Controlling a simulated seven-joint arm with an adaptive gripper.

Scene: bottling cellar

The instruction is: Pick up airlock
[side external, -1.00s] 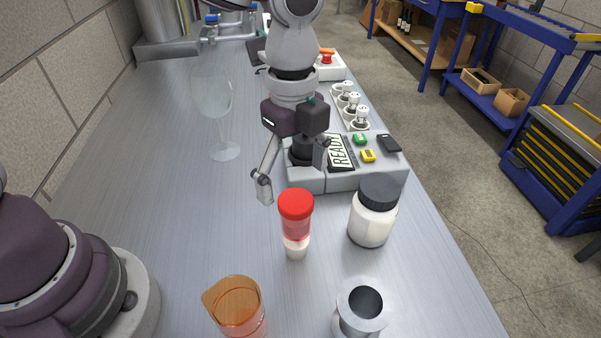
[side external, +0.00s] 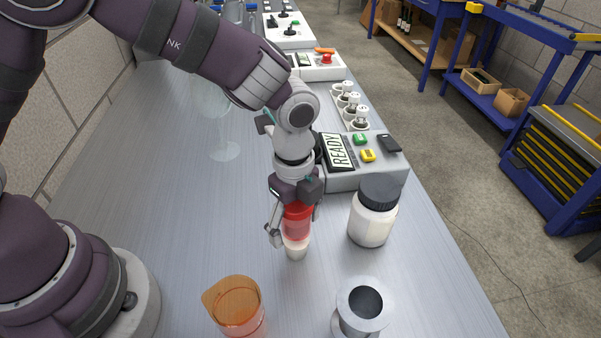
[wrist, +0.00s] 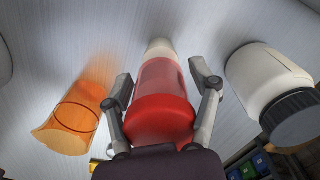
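The airlock (side external: 296,250) appears to be the upright piece with a red top, a translucent red body and a whitish foot, standing on the metal bench. It also shows in the middle of the wrist view (wrist: 162,85). My gripper (side external: 294,224) is above and around it, pointing down, with one finger on each side. In the wrist view my gripper (wrist: 161,78) has its fingers spread, with a small gap visible by the left finger; contact on the right is unclear. My gripper hides part of the red top in the side view.
A white jar with a black lid (side external: 373,212) stands close at the right. An orange beaker (side external: 237,308) and a metal cup (side external: 360,310) stand in front. A grey device with a READY display (side external: 341,151) is behind. A clear glass (side external: 224,151) stands back left.

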